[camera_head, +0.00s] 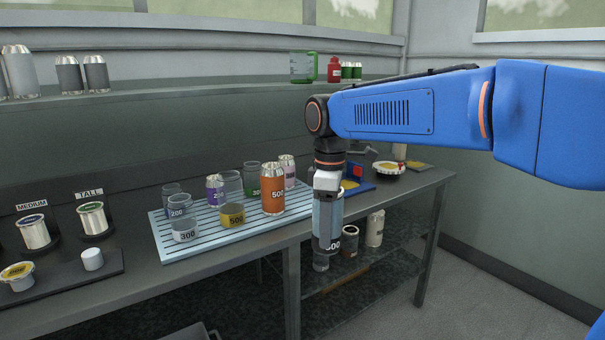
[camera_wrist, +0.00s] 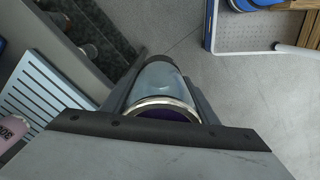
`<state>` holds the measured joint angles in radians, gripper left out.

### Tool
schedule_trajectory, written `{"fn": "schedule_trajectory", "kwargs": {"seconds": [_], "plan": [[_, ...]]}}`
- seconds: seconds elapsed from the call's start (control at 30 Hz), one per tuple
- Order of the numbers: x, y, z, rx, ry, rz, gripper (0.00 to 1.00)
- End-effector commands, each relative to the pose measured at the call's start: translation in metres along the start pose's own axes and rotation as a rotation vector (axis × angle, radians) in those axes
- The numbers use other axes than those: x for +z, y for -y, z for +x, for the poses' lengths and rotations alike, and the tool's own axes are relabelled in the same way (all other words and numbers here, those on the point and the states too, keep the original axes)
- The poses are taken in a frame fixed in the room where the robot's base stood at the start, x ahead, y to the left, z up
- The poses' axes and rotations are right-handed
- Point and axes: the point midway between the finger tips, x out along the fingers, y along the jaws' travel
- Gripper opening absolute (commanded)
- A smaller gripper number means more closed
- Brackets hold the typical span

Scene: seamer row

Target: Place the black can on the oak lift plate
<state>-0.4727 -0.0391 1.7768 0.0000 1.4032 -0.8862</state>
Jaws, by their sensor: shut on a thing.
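In the wrist view the can (camera_wrist: 160,80) sits between the fingers, with a silver rim and a dark purple area inside the rim. The fingers hide much of it. I cannot make out a clearly black can; two dark grey cans (camera_head: 69,76) stand on the upper shelf at the left. I cannot identify the oak lift plate with certainty.
A slatted pale blue tray (camera_head: 165,244) holds several cans and clear cups, including an orange can (camera_head: 272,190). A blue device (camera_head: 357,187) stands at the bench's right end. Cans (camera_head: 375,228) stand on the lower shelf (camera_head: 390,272). The floor (camera_head: 470,295) at the right is clear.

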Motion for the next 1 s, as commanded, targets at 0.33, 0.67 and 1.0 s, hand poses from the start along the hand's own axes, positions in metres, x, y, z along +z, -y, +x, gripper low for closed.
{"fn": "schedule_trajectory", "kwargs": {"seconds": [0.33, 0.67, 1.0], "plan": [[0.043, -0.046, 0.122, -0.006, 0.005, 0.287, 0.14], [0.086, -0.097, 0.253, -0.005, 0.005, 0.601, 0.14], [0.122, -0.138, 0.360, -0.005, 0.005, 0.857, 0.14]]}}
